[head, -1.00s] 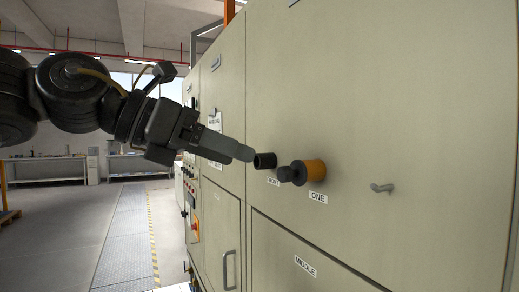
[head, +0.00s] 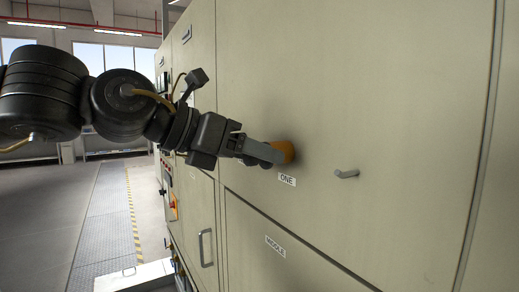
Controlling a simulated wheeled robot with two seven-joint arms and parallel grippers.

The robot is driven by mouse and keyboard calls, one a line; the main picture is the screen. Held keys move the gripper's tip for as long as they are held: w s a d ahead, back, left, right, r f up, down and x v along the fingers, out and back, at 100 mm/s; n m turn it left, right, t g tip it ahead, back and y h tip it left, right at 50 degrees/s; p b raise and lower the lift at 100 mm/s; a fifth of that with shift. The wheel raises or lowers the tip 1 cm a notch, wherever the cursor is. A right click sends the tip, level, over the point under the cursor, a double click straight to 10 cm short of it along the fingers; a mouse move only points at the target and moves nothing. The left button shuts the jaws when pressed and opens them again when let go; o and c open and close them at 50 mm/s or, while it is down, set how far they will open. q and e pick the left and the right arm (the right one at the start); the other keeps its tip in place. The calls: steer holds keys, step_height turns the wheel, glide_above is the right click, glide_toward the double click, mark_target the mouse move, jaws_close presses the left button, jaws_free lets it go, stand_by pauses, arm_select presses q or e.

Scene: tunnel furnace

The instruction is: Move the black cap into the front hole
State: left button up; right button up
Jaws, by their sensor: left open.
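My left gripper (head: 268,154) is open, with its fingers at the orange round fitting (head: 284,152) on the cabinet front, above the label ONE (head: 287,180). The dark black cap sits on the near side of this fitting and is mostly hidden by the fingers; I cannot tell whether they touch it. The black round opening to the left of the fitting is hidden behind my gripper, and its label is mostly covered. My right gripper is not in view.
The beige cabinet (head: 390,80) fills the right side. A small metal handle (head: 346,174) juts out right of the fitting. A label MIDDLE (head: 275,246) and a door handle (head: 206,248) are lower down. The floor at left (head: 50,215) is clear.

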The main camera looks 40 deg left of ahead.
mark_target(247, 165)
arm_select(q)
steer(key=shift+x, duration=0.85)
steer(key=shift+c, duration=0.3)
steer(key=c, duration=1)
steer(key=shift+s+a, duration=0.25)
steer(key=shift+s, duration=0.6)
steer(key=shift+s+a, duration=0.25)
steer(key=shift+s, duration=0.55)
steer(key=shift+s+a, duration=0.25)
steer(key=shift+s, duration=0.6)
steer(key=shift+b, duration=0.3)
steer(key=s+a, duration=0.1)
steer(key=s, duration=0.2)
steer(key=s+a+b, duration=0.1)
steer(key=s, duration=0.2)
steer(key=s+a+b, duration=0.1)
steer(key=s, duration=0.2)
steer(key=shift+s, duration=0.25)
steer(key=shift+d, duration=0.1)
